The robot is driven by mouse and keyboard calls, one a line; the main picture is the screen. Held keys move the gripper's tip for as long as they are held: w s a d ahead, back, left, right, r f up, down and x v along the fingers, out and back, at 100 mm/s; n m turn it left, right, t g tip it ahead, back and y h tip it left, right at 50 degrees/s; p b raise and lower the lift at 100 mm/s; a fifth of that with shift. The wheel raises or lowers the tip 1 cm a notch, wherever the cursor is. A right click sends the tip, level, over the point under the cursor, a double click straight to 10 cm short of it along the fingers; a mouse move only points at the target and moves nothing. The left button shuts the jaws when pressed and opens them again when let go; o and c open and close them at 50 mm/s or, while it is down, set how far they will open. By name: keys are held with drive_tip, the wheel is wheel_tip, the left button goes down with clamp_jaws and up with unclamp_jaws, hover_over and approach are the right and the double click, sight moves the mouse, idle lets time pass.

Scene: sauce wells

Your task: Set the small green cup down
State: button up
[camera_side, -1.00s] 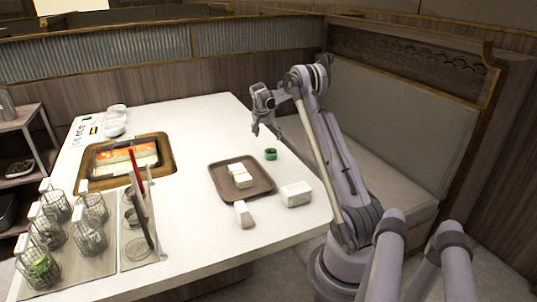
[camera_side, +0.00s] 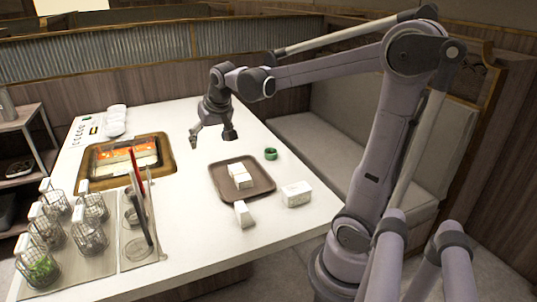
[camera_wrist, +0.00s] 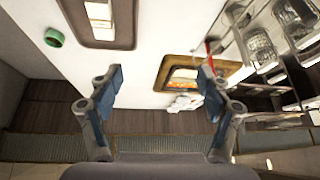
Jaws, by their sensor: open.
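The small green cup (camera_side: 271,154) stands on the white table just beyond the upper right corner of the brown tray. It also shows in the wrist view (camera_wrist: 54,37) at the upper left, apart from my fingers. My gripper (camera_side: 212,137) is open and empty, held above the table to the left of the cup and beyond the tray. In the wrist view my gripper (camera_wrist: 160,95) shows two spread fingers with nothing between them.
The brown tray (camera_side: 225,193) holds white blocks. A white box (camera_side: 296,194) and a white wedge-shaped piece (camera_side: 243,214) lie near it. The wooden-framed hot pot (camera_side: 168,160) and several wire baskets (camera_side: 88,235) are at left. Bare table lies between pot and tray.

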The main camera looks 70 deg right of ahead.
drive_tip(key=s+a+f+n+t+y, duration=0.1)
drive_tip(key=s+a+f+n, duration=0.1)
drive_tip(key=s+a, duration=0.4)
drive_tip(key=s+a+f+n+t+y, duration=0.1)
drive_tip(key=s+a+n, duration=0.4)
drive_tip(key=a, duration=0.6)
drive_tip(key=shift+s+a+f+y, duration=0.3)
drive_tip(key=shift+s+f+y, duration=0.1)
drive_tip(key=shift+f+y, duration=0.15)
